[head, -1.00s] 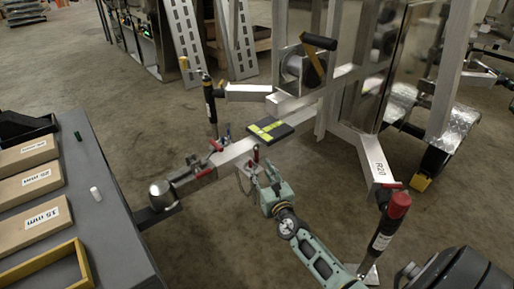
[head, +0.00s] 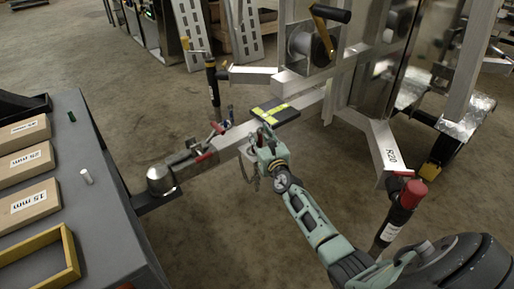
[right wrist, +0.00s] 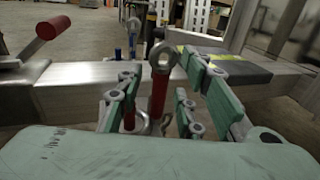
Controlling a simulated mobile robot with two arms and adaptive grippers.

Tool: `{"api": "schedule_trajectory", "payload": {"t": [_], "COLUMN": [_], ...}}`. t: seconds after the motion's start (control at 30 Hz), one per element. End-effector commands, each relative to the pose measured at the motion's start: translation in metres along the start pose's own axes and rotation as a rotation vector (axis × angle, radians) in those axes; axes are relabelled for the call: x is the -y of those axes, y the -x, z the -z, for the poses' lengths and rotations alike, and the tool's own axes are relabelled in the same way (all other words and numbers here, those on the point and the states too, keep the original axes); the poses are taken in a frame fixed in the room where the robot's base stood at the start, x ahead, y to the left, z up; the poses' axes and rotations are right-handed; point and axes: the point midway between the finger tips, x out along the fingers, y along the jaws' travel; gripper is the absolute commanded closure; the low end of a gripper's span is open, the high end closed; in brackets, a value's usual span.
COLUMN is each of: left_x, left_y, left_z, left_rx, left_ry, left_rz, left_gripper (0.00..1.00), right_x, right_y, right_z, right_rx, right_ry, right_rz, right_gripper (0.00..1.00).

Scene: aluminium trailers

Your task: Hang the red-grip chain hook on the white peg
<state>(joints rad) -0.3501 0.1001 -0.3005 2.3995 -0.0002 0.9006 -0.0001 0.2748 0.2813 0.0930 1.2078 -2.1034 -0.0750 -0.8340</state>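The red-grip chain hook (right wrist: 158,98) stands upright between the fingers in the right wrist view, with a grey metal eye on top. In the head view a chain (head: 246,172) hangs beside the trailer's drawbar, and the hook is mostly hidden by my gripper. My right gripper (head: 268,150), green, is at the drawbar's near side. In the right wrist view its fingers (right wrist: 165,100) are apart on either side of the red grip, with gaps visible. I cannot make out a white peg on the trailer. My left gripper is not in view.
The drawbar (head: 232,140) carries a coupler with a red lever and a black-and-yellow pad (head: 275,111). A red-topped jack handle (head: 411,193) stands near my right arm.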

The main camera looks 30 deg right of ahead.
Motion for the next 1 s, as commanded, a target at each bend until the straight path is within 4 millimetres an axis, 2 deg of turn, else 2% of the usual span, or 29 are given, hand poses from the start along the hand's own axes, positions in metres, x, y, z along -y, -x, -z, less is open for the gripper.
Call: {"api": "schedule_trajectory", "payload": {"t": [0.17,0.57,1.0], "left_x": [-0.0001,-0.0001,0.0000], "left_y": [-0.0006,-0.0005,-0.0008], "left_z": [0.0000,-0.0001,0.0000], "left_rx": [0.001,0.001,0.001], "left_ry": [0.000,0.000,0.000], "left_rz": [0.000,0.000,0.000], "left_gripper": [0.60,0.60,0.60], "right_x": [0.0001,0.0001,0.0004], "right_y": [0.0001,0.0003,0.0001], "right_z": [-0.0005,-0.0005,-0.0017], "right_rx": [0.000,0.000,0.002], "right_ry": [0.000,0.000,0.000], "right_rz": [0.000,0.000,0.000], "right_gripper": [0.66,1.00,1.00]}}
